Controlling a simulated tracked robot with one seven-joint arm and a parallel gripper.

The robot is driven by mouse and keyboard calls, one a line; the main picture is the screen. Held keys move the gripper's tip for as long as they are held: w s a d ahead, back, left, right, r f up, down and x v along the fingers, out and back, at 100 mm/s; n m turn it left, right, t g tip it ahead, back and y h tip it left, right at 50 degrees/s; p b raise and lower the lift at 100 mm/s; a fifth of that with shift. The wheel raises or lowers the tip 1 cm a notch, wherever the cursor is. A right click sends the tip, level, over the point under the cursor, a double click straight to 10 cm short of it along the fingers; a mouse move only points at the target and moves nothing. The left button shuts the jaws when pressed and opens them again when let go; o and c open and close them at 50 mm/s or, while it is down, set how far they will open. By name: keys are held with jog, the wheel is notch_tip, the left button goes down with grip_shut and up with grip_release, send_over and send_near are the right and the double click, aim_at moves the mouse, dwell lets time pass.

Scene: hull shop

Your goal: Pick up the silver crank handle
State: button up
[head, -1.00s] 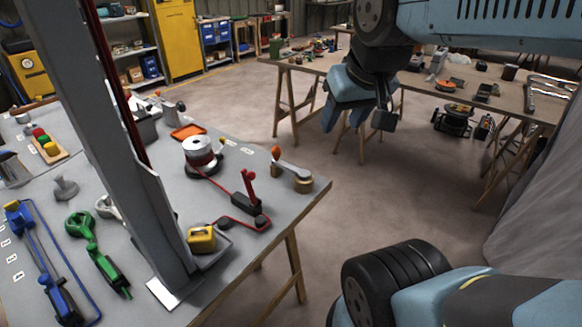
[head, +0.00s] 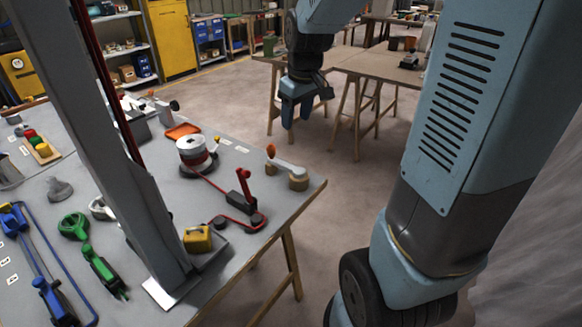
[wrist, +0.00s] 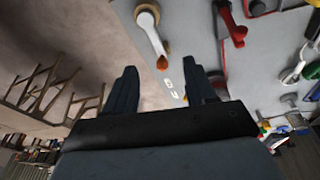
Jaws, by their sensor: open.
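The silver crank handle (head: 288,167) lies near the right edge of the grey table, with an orange knob at one end and a tan round base at the other. It also shows in the wrist view (wrist: 149,27), its knob pointing toward my gripper. My gripper (head: 298,112) hangs in the air above and beyond the table's right edge, apart from the handle. In the wrist view my gripper (wrist: 161,82) has its two fingers spread wide with nothing between them. The handle appears past the fingertips, fully in sight.
A red lever (head: 242,190) and a wire spool (head: 196,153) stand left of the handle. An orange tray (head: 183,131) lies farther back. A grey upright post (head: 105,140) rises from the table. A wooden worktable (head: 375,70) stands across the open floor.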

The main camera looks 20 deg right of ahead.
jog(key=n+g, duration=0.1)
jog(key=n, duration=0.1)
send_near(286, 164)
jog(key=f, duration=0.6)
jog(key=shift+w+a, duration=0.1)
jog(key=shift+w, duration=0.15)
jog(key=shift+w+a+f, duration=0.1)
jog(key=shift+w+f, duration=0.1)
jog(key=shift+f, duration=1)
jog(key=shift+w+a+f, duration=0.1)
jog(key=shift+w+f, duration=0.15)
jog(key=shift+f, duration=1)
grip_shut()
